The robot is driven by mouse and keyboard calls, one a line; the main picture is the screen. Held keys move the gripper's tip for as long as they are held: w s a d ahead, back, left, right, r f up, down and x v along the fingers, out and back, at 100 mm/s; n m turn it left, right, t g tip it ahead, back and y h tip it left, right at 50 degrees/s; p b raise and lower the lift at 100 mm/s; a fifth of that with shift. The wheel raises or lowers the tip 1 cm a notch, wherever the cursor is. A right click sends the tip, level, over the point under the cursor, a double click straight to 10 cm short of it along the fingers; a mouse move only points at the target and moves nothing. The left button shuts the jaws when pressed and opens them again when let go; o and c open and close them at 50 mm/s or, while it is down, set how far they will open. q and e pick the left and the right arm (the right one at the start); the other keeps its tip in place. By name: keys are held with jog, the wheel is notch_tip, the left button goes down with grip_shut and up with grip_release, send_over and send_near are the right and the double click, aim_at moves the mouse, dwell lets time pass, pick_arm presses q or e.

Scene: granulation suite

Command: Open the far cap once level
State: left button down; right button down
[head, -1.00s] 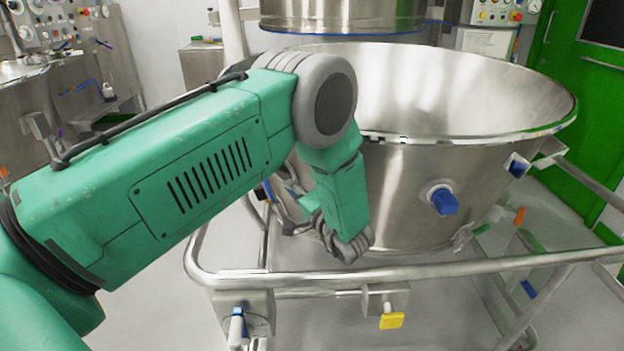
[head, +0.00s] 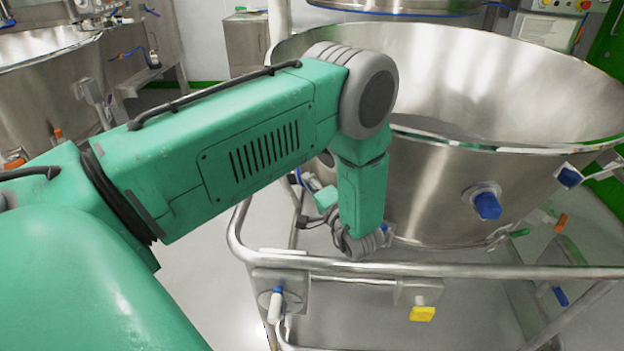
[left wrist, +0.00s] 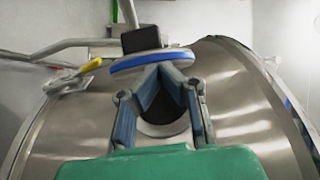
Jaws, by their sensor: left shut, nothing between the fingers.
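In the left wrist view a round cap with a blue rim (left wrist: 152,62) stands out from the steel bowl wall, with a dark block (left wrist: 141,39) above it. My left gripper (left wrist: 166,69) is in front of it, its fingers closed together with nothing between them. The fingertips overlap the cap's lower edge in the picture; I cannot tell whether they touch. In the head view my left arm reaches to the left side of the steel bowl (head: 430,190), and the wrist hides most of the gripper and the cap. My right gripper is not in view.
A blue knob (head: 487,205) sticks out of the bowl's front. A steel frame rail (head: 480,271) runs below, with a yellow tag (head: 422,314) and a white-blue handle (head: 276,302). A yellow lever (left wrist: 90,65) is left of the cap in the wrist view. Another steel vessel (head: 45,85) stands far left.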

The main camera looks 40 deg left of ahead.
pick_arm(q)
jog(key=shift+a, duration=0.1)
jog(key=shift+r, duration=0.15)
notch_tip(320, 180, up, 9)
jog(key=w+d+f+n+g+b, duration=0.25)
jog(key=w+d+f+b, duration=0.25)
jog(key=d+f+b, duration=0.45)
jog(key=p, duration=0.1)
send_near(305, 164)
jog(key=w+a, duration=0.3)
jog(key=a, duration=0.1)
jog(key=shift+s+a+r+m+g, duration=0.1)
jog(key=shift+s+a+m+g, duration=0.05)
jog(key=shift+s+a, duration=0.25)
jog(key=shift+s+a+r+m+g, duration=0.1)
jog(key=shift+s+a, duration=0.2)
jog(key=shift+a, duration=0.25)
jog(key=shift+s+a+b, duration=0.35)
jog(key=shift+s+a, duration=0.05)
